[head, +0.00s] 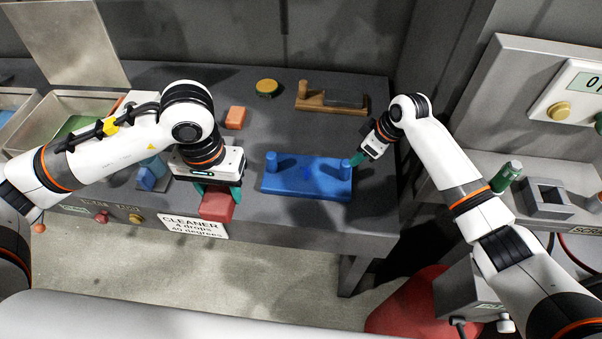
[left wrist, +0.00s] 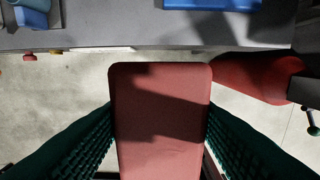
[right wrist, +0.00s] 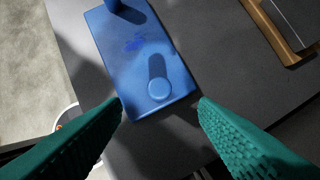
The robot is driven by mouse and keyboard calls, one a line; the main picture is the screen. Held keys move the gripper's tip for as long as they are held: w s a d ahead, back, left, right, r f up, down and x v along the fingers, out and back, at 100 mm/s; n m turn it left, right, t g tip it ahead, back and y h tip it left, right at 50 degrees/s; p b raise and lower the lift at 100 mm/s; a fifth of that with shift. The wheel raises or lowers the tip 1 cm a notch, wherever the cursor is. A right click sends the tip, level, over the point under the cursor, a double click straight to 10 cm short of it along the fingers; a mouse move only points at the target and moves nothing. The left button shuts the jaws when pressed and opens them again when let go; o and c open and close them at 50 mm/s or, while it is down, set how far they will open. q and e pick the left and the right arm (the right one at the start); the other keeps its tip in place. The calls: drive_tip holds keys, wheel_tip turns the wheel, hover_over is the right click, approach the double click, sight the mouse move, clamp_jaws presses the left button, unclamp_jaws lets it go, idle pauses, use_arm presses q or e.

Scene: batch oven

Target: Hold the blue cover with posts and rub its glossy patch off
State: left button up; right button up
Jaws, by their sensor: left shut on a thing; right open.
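The blue cover (head: 288,188) lies flat on the grey bench, with one upright post near each end. A darker glossy patch (head: 307,173) is on its top between the posts, and it also shows in the right wrist view (right wrist: 134,43). My right gripper (head: 357,159) is open beside the cover's right post; in its wrist view that post (right wrist: 159,89) stands ahead of and between the open fingers, with nothing held. My left gripper (head: 218,190) is shut on a red block (head: 217,207) at the bench's front edge, left of the cover. The block fills the left wrist view's middle (left wrist: 160,115).
An orange block (head: 235,118), a round yellow-topped tin (head: 267,88) and a wooden-framed tool (head: 325,98) lie behind the cover. A blue object (head: 147,178) lies left of my left gripper. A white CLEANER label (head: 193,226) hangs at the front edge.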

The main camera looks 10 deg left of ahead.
sight(343, 167)
drive_tip(key=x, duration=0.5)
drive_tip(key=shift+s+a, duration=0.1)
drive_tip(key=b+x, duration=0.5)
drive_tip(key=shift+a+f+b, duration=0.1)
drive_tip(key=shift+f+b, duration=0.4)
drive_tip(key=shift+b, duration=0.2)
use_arm(q)
wheel_tip(343, 167, down, 6)
drive_tip(key=shift+f, duration=0.2)
use_arm(e)
drive_tip(key=shift+c, duration=0.3)
clamp_jaws()
